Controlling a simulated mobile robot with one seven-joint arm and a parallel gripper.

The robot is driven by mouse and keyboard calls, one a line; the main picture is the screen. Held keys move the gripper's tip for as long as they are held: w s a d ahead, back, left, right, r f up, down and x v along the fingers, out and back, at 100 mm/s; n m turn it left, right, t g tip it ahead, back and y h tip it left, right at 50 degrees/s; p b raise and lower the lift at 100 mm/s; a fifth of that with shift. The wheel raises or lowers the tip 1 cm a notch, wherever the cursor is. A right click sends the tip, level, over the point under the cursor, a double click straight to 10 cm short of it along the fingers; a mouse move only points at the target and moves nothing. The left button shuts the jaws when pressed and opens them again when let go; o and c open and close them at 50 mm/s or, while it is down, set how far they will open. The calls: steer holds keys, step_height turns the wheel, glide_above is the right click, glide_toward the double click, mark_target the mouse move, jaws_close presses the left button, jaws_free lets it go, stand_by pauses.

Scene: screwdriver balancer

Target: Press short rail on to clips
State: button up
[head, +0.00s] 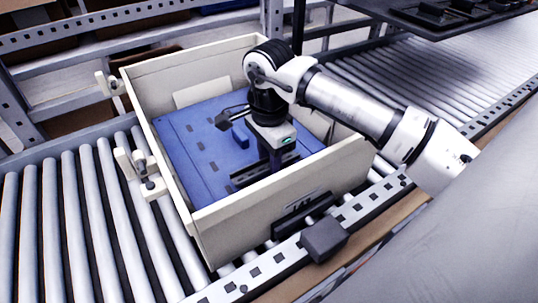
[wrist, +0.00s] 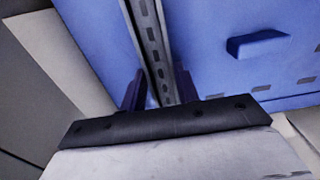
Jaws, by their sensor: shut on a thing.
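A slotted grey rail (wrist: 152,45) runs between the two dark fingers of my gripper (wrist: 160,90) in the wrist view. My gripper is shut on the rail. In the head view my gripper (head: 272,160) points down into a cream crate, and the dark rail (head: 248,178) lies low, near the crate's front wall. The rail is at or just above the blue panel (head: 185,150); I cannot tell whether it touches. No clips can be made out; the rail and gripper may cover them.
The cream crate (head: 235,225) has tall walls close around my gripper. A raised blue block (head: 240,137) stands on the panel behind the rail and also shows in the wrist view (wrist: 256,43). Rollers (head: 60,220) lie left of the crate. A dark tray (head: 450,15) is at upper right.

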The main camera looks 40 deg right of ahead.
steer(key=shift+f+b, duration=0.4)
steer(key=shift+b, duration=0.15)
stand_by(1.2)
steer(key=o, duration=1.2)
steer(key=shift+c, duration=0.2)
step_height(320, 180, up, 14)
